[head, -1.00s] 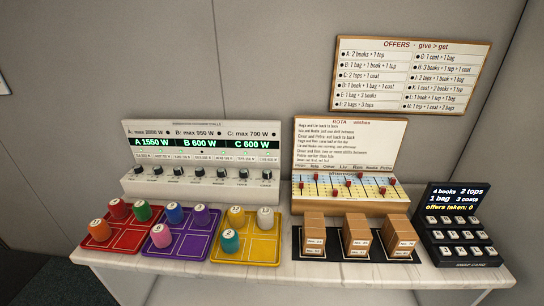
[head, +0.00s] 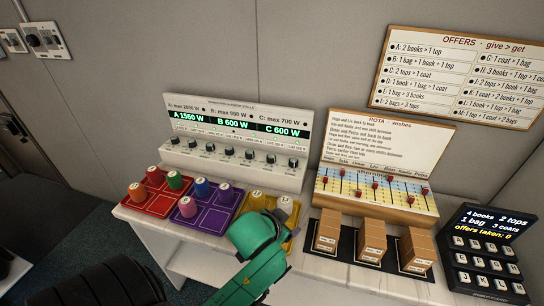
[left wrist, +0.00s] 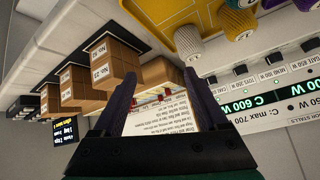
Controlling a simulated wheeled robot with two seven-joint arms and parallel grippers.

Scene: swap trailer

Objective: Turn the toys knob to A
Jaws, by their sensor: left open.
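The white stall panel (head: 238,118) stands at the back of the counter. Its green display reads A 1550 W, B 600 W and C 600 W. My right gripper is not in view.
Red (head: 151,205), purple (head: 212,221) and yellow (head: 290,247) trays with numbered cylinders lie before the panel. The rota board (head: 383,140), brown boxes (head: 372,240) and a black keypad (head: 487,250) stand to the right. An offers board (head: 455,75) hangs on the wall.

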